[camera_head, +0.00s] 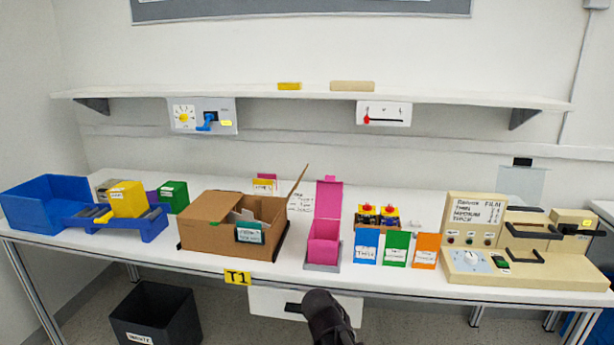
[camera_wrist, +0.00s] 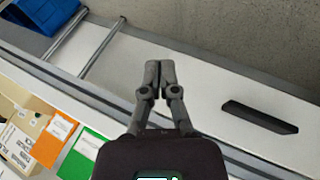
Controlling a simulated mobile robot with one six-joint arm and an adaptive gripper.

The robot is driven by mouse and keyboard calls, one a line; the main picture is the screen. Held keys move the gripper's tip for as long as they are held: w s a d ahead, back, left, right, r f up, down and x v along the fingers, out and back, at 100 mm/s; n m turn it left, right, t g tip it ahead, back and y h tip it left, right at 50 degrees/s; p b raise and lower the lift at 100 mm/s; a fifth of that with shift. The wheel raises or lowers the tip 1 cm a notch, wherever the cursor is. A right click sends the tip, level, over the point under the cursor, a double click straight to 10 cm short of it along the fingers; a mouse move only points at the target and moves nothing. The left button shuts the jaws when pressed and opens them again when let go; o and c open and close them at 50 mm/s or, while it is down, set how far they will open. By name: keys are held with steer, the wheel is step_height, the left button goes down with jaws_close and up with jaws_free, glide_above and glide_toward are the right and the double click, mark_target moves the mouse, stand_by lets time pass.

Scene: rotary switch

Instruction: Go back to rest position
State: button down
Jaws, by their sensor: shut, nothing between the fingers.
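My gripper (camera_wrist: 159,66) is shut and empty in the wrist view, its two fingers together. It hangs in front of the white drawer front, with the dark drawer handle (camera_wrist: 258,116) to its right and apart from it. In the head view a dark part of my arm shows at the bottom centre, in front of the drawer (camera_head: 268,301); the fingertips cannot be made out there.
The white table (camera_head: 140,262) holds a blue bin (camera_head: 45,203), a cardboard box (camera_head: 215,237), a pink box (camera_head: 323,240) and coloured card holders (camera_head: 396,247). A black waste bin (camera_head: 155,318) stands on the floor at left. A shelf (camera_head: 230,93) runs above.

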steer(key=shift+s+d+f+g+y, duration=1.4)
steer(key=shift+s+d+g+y, duration=0.3)
steer(key=shift+s+d+y, duration=1.35)
step_height(320, 180, up, 22)
steer(key=p, duration=2.2)
steer(key=shift+w+n, duration=0.15)
steer(key=shift+n, duration=0.25)
steer(key=shift+a+f+h, duration=0.1)
steer(key=shift+h, duration=0.15)
steer(key=shift+w, duration=0.1)
